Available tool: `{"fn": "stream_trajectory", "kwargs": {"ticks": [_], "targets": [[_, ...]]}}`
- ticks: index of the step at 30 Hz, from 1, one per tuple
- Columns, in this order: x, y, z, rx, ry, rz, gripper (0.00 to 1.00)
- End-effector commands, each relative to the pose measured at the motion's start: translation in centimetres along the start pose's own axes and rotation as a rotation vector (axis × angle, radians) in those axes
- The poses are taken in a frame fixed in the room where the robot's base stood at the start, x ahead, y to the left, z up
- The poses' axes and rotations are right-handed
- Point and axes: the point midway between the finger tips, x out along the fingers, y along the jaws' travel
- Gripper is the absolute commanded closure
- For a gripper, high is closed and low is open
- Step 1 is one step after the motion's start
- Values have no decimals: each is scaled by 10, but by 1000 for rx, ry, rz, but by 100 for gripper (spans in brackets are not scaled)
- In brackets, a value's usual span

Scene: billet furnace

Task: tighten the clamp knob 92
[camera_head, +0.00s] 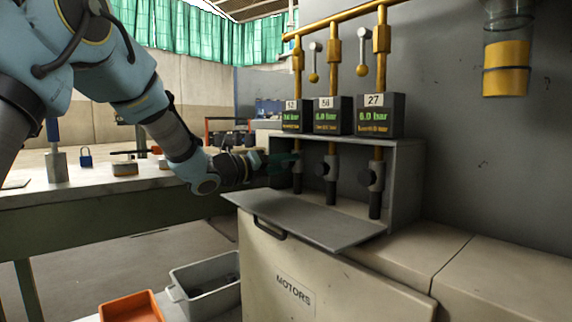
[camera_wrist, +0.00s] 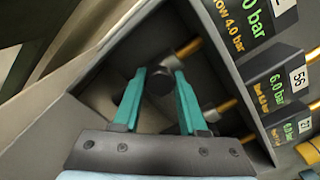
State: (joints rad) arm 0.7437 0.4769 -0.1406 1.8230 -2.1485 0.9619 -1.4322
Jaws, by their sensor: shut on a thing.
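Three pipes run down into an open grey box (camera_head: 408,180), each with a clamp and a dark round knob. Above them are displays; the left one (camera_head: 291,121) has a small tag that may read 92, and the others read 56 (camera_head: 327,116) and 27 (camera_head: 376,115). My gripper (camera_head: 296,161) reaches into the box from the left, at the left pipe. In the wrist view, its green fingers (camera_wrist: 159,74) are shut on the dark clamp knob (camera_wrist: 159,86), one on each side. In the head view the gripper hides this knob.
The middle knob (camera_head: 322,169) and right knob (camera_head: 366,178) are close to the right of my gripper. The box's lowered flap (camera_head: 310,222) juts out over the MOTORS cabinet (camera_head: 325,285). A workbench (camera_head: 90,195) with a padlock (camera_head: 86,156) stands left. Bins are on the lower left.

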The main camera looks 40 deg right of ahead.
Motion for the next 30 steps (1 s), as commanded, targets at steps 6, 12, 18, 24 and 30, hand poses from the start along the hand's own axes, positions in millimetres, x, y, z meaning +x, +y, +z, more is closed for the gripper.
{"fn": "stream_trajectory", "kwargs": {"ticks": [6, 12, 18, 24, 30], "targets": [[0, 0, 0, 1, 0, 0, 100], [0, 1, -1, 33, 0, 0, 100], [0, 3, -2, 134, -1, 1, 100], [-1, 5, -3, 301, -2, 1, 100], [-1, 6, -4, 492, -2, 1, 100]]}}
